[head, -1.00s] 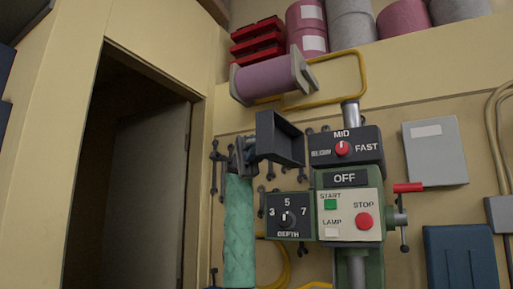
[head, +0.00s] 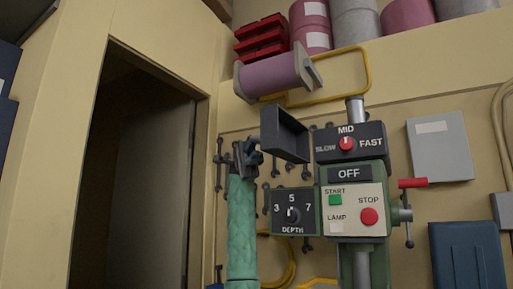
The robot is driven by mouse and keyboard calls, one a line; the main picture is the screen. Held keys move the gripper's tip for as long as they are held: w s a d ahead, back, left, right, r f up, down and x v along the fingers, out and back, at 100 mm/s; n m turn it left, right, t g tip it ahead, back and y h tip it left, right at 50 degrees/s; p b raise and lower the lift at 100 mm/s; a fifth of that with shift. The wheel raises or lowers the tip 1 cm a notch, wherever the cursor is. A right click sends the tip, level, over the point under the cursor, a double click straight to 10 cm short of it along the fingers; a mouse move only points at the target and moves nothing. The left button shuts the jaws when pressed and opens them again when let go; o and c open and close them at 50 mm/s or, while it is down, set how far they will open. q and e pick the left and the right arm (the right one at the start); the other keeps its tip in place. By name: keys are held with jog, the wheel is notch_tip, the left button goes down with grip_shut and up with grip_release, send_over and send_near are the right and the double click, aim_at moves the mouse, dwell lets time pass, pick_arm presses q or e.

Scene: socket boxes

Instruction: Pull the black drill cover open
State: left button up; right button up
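The black drill cover (head: 286,135) is a shallow box-shaped piece to the left of the drill's speed panel (head: 349,143). It stands out to the side with its hollow inner face showing, and the panel is uncovered. My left gripper (head: 254,156) is at the lower left edge of the cover, at the top of my teal-sleeved arm. It overlaps or nearly touches that edge; I cannot tell whether its fingers hold it. My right gripper is not in view.
The green drill has a depth dial (head: 293,212), a start/stop panel (head: 352,210) and a red-handled lever (head: 411,184) on its right. Wrenches hang on the wall behind the arm. A pink spool (head: 268,76) is above the cover. A dark doorway (head: 135,180) is at left.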

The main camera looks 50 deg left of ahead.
pick_arm(q)
jog(key=shift+v, duration=1.2)
